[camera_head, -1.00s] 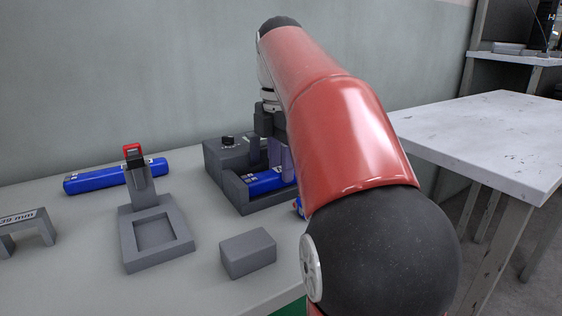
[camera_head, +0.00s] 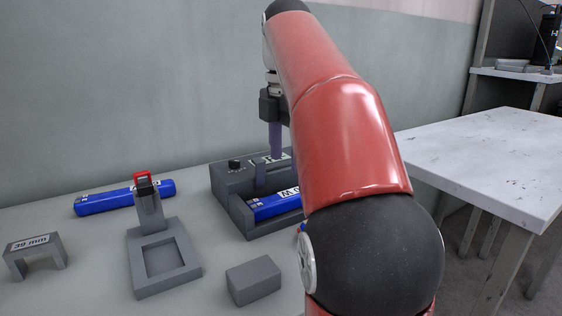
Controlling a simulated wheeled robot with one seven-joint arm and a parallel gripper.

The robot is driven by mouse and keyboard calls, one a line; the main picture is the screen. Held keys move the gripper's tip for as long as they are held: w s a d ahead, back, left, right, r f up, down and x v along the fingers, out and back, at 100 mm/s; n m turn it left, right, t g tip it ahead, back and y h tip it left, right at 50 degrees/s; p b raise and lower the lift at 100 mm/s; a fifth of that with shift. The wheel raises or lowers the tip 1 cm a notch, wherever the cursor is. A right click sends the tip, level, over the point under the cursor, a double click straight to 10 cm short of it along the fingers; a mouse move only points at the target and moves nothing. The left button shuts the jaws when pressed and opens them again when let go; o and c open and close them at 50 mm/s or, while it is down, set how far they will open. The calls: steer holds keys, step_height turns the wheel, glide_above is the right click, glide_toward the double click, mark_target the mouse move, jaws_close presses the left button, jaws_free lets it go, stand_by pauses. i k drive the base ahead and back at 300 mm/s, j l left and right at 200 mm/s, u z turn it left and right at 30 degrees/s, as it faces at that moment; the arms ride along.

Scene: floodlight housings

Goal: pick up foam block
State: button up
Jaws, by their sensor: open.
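A plain grey block (camera_head: 254,281), which I take to be the foam block, lies on the table near its front edge, right of the grey stand. My gripper (camera_head: 276,155) is above the grey fixture (camera_head: 229,186) at the back, pointing down. One purple-grey finger shows; my red arm hides part of the gripper. It is open, well behind and above the block and apart from it. A blue labelled housing (camera_head: 267,208) lies in the fixture below the gripper, its right end hidden by my arm.
A grey stand (camera_head: 186,277) with a square recess and a red-topped clamp (camera_head: 143,178) stands left of the block. Another blue housing (camera_head: 103,201) lies behind it. A grey "39 mm" gauge (camera_head: 35,247) stands at far left. A white table (camera_head: 490,155) is at right.

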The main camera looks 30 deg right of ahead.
mark_target(248, 282)
steer(key=k, duration=1)
